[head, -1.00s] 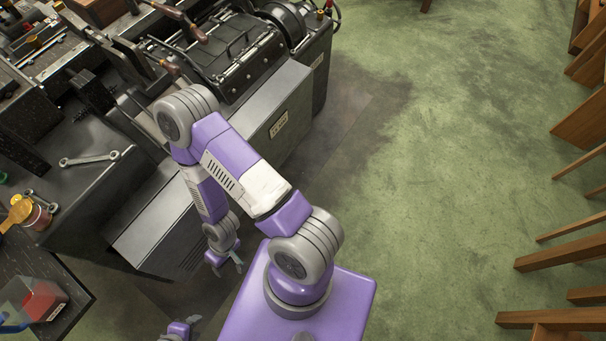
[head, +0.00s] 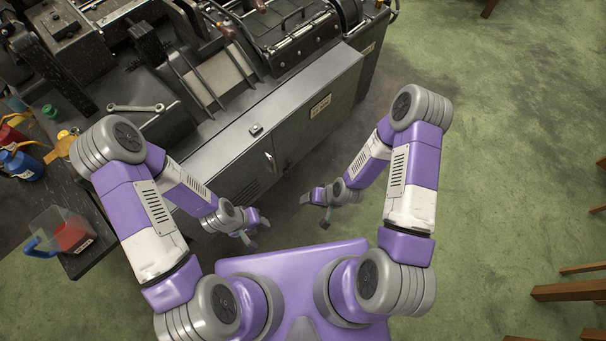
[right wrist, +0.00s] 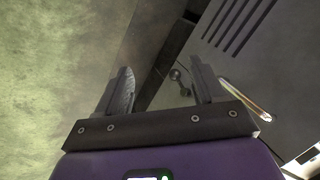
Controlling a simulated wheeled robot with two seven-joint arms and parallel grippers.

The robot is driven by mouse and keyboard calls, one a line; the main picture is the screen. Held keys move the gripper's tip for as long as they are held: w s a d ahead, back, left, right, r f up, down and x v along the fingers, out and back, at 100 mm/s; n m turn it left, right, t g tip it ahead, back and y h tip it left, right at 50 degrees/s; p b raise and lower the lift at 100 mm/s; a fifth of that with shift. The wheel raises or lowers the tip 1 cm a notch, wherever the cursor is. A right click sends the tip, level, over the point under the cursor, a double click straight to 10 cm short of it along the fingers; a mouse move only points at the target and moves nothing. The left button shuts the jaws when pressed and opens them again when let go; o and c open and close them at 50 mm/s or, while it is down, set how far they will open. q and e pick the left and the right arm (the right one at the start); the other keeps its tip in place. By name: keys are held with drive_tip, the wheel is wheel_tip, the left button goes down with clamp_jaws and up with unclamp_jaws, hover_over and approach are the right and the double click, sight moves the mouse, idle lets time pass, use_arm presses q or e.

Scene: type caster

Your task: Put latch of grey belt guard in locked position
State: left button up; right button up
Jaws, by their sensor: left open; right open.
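A dark grey type-casting machine (head: 215,150) stands ahead in the head view. I cannot tell for sure which part is the grey belt guard. My left gripper (head: 254,236) is open and empty, low in front of the machine. My right gripper (head: 311,199) is open and empty, to its right and apart from the machine. In the right wrist view its spread fingers (right wrist: 162,86) show nothing between them.
A wrench (head: 135,108) lies on the machine's left top. A side table holds a clear bin with red contents (head: 72,236), a blue container (head: 22,166) and other bottles. Green floor (head: 480,170) is open at right, with wooden furniture legs (head: 570,291) at the far right.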

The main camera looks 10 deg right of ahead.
sight(288, 167)
drive_tip(key=w+a+f+t+y+b, duration=0.2)
drive_tip(key=w+a+f+t+b, duration=0.1)
drive_tip(key=w+f, duration=0.7)
drive_tip(key=w+a+f+n+t+y+b, duration=0.1)
drive_tip(key=w+a+f+t+y+b, duration=0.2)
drive_tip(key=w+f+t, duration=0.3)
drive_tip(key=w+f+b, duration=0.1)
drive_tip(key=w+f, duration=0.3)
drive_tip(key=shift+b, duration=0.4)
